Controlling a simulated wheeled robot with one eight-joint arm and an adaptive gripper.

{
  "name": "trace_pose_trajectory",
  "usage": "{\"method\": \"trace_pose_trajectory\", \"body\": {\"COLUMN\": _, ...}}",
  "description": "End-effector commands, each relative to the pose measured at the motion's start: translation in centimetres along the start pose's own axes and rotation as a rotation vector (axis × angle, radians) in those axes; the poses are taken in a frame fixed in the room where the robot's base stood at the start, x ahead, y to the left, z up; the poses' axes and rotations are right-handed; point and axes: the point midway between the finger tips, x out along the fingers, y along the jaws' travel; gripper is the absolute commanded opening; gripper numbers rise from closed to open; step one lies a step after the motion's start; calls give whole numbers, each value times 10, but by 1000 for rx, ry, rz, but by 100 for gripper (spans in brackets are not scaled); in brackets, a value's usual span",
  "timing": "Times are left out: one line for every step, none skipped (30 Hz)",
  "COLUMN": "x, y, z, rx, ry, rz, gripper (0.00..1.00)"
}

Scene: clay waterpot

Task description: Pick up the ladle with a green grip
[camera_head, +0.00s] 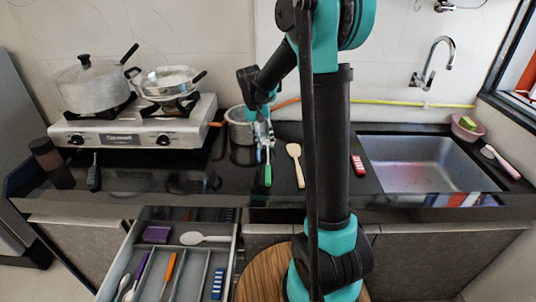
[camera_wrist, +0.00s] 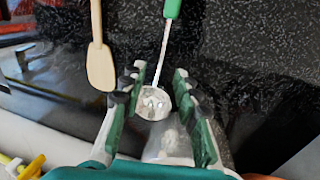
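The ladle with a green grip (camera_head: 268,175) lies on the dark counter, its grip toward the front edge. In the wrist view its green grip (camera_wrist: 172,9) is at the top, with a thin metal shaft running down to a round metal bowl. My gripper (camera_head: 263,138) points down over the ladle's bowl end. In the wrist view my gripper (camera_wrist: 158,82) is open, its fingers on either side of the bowl and lower shaft with gaps on both sides. I cannot tell the exact height. In the head view the gripper hides the bowl.
A wooden spatula (camera_head: 296,165) lies just right of the ladle. A metal pot (camera_head: 238,128) stands close behind my gripper. A red-and-white item (camera_head: 358,165) and the sink (camera_head: 422,165) are to the right. A stove (camera_head: 130,135) is left. An open cutlery drawer (camera_head: 190,260) juts out below.

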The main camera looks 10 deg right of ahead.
Motion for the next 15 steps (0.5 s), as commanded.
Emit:
{"method": "trace_pose_trajectory", "body": {"x": 3, "y": 0, "z": 0, "rx": 0, "ry": 0, "rz": 0, "gripper": 31}}
{"method": "trace_pose_trajectory", "body": {"x": 5, "y": 0, "z": 0, "rx": 0, "ry": 0, "rz": 0, "gripper": 31}}
{"method": "trace_pose_trajectory", "body": {"x": 8, "y": 0, "z": 1, "rx": 0, "ry": 0, "rz": 0, "gripper": 31}}
{"method": "trace_pose_trajectory", "body": {"x": 12, "y": 0, "z": 1, "rx": 0, "ry": 0, "rz": 0, "gripper": 31}}
{"method": "trace_pose_trajectory", "body": {"x": 17, "y": 0, "z": 2, "rx": 0, "ry": 0, "rz": 0, "gripper": 31}}
{"method": "trace_pose_trajectory", "body": {"x": 23, "y": 0, "z": 2, "rx": 0, "ry": 0, "rz": 0, "gripper": 31}}
{"method": "trace_pose_trajectory", "body": {"x": 27, "y": 0, "z": 3, "rx": 0, "ry": 0, "rz": 0, "gripper": 31}}
{"method": "trace_pose_trajectory", "body": {"x": 32, "y": 0, "z": 4, "rx": 0, "ry": 0, "rz": 0, "gripper": 31}}
{"method": "trace_pose_trajectory", "body": {"x": 37, "y": 0, "z": 4, "rx": 0, "ry": 0, "rz": 0, "gripper": 31}}
{"method": "trace_pose_trajectory", "body": {"x": 41, "y": 0, "z": 3, "rx": 0, "ry": 0, "rz": 0, "gripper": 31}}
{"method": "trace_pose_trajectory", "body": {"x": 44, "y": 0, "z": 3, "rx": 0, "ry": 0, "rz": 0, "gripper": 31}}
{"method": "trace_pose_trajectory", "body": {"x": 48, "y": 0, "z": 3, "rx": 1, "ry": 0, "rz": 0, "gripper": 31}}
{"method": "trace_pose_trajectory", "body": {"x": 50, "y": 0, "z": 4, "rx": 1, "ry": 0, "rz": 0, "gripper": 31}}
{"method": "trace_pose_trajectory", "body": {"x": 51, "y": 0, "z": 4, "rx": 1, "ry": 0, "rz": 0, "gripper": 31}}
{"method": "trace_pose_trajectory", "body": {"x": 52, "y": 0, "z": 4, "rx": 1, "ry": 0, "rz": 0, "gripper": 31}}
